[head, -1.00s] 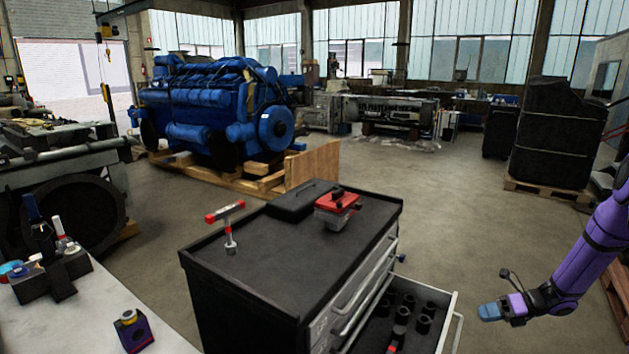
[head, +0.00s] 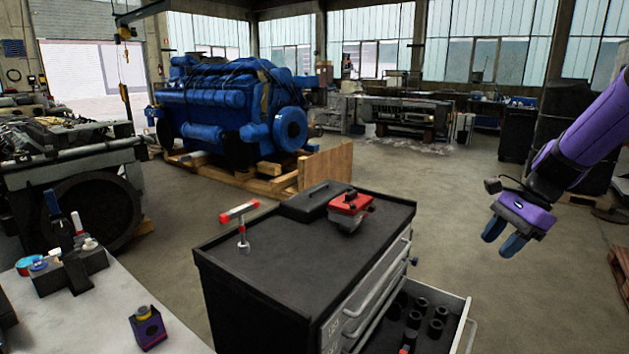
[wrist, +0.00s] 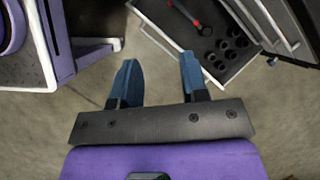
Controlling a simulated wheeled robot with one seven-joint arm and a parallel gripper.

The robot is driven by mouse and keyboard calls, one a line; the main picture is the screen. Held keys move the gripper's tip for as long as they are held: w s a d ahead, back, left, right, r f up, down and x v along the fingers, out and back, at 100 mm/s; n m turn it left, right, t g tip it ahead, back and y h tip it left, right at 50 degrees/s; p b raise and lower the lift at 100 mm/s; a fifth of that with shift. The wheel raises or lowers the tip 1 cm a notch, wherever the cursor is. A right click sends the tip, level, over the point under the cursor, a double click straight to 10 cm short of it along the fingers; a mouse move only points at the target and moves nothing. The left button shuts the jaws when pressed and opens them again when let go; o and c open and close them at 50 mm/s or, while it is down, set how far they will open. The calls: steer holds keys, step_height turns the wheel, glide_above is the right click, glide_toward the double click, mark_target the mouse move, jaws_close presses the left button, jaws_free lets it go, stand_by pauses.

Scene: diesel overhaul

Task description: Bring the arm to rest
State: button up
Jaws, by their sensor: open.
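My gripper (head: 505,238) hangs at the right of the head view, to the right of the tool cabinet, with its blue fingers pointing down. In the wrist view my gripper (wrist: 154,82) has its two blue fingers apart with nothing between them. Bare floor shows past the fingertips. My purple arm comes in from the right edge of the head view.
The black tool cabinet (head: 235,290) has an open drawer (head: 466,312) with several black sockets, near my gripper; the drawer (wrist: 221,77) also shows in the wrist view. A workbench (head: 95,318) stands at left. A blue engine (head: 230,110) sits behind.

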steer(key=s+a+r+n+t+h, duration=0.2)
steer(key=s+r+n, duration=0.4)
steer(key=s, duration=0.5)
steer(key=s+a+r+n+t+h, duration=0.3)
steer(key=s+r+n, duration=0.3)
steer(key=s+n, duration=0.3)
steer(key=s+a, duration=0.1)
steer(key=s, duration=0.2)
steer(key=shift+a+r+h, duration=0.15)
steer(key=shift+r+h, duration=0.15)
